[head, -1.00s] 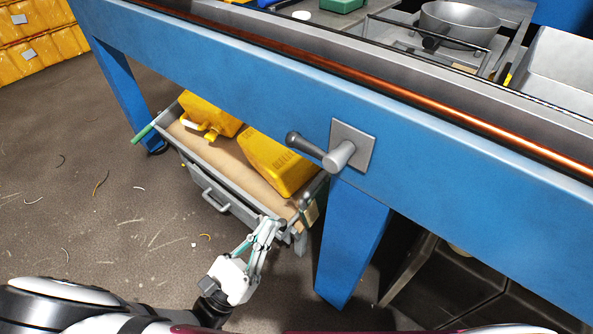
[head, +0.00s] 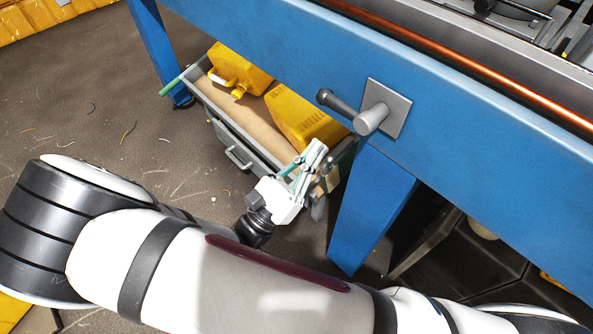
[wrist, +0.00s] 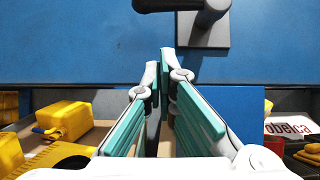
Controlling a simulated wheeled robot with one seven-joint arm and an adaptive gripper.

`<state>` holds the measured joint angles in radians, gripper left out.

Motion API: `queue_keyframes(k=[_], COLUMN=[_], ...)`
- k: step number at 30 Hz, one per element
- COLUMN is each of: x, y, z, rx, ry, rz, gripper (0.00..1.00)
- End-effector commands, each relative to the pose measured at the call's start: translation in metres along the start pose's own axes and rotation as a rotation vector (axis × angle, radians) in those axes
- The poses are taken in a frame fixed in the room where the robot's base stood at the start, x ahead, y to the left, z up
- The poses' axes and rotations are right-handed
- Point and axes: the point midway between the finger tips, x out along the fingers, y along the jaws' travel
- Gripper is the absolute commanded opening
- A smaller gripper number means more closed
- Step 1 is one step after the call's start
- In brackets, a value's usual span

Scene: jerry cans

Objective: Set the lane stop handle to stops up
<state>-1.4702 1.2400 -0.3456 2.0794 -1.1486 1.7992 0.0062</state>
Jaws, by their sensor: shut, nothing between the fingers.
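The lane stop handle (head: 340,104) is a dark grey lever with a round knob. It sticks out to the left from a grey cylindrical hub (head: 371,119) on a square plate (head: 394,104), fixed to the blue beam. In the wrist view the lever (wrist: 166,4) is cut off by the top edge, with the plate (wrist: 203,38) below the hub. My gripper (head: 318,149) is below the handle in the head view, apart from it. In the wrist view its fingers (wrist: 160,62) are together and empty, pointing at the blue beam.
A blue leg (head: 370,205) stands just right of my gripper. Under the beam is a grey drawer cart (head: 240,150) with yellow jerry cans (head: 300,113) on it. Open floor (head: 110,110) lies to the left. A copper-coloured rail (head: 440,68) runs along the beam's top.

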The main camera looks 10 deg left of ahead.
Motion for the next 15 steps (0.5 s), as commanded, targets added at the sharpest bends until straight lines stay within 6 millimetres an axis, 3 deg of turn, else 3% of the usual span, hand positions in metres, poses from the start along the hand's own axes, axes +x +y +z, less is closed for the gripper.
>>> queue_keyframes(k=[6,15], x=[0.030,0.045], y=[0.000,0.000], z=[0.014,0.028], rx=[0.002,0.001], ry=[0.002,0.001], rz=[-0.001,0.000], gripper=[0.00,0.00])
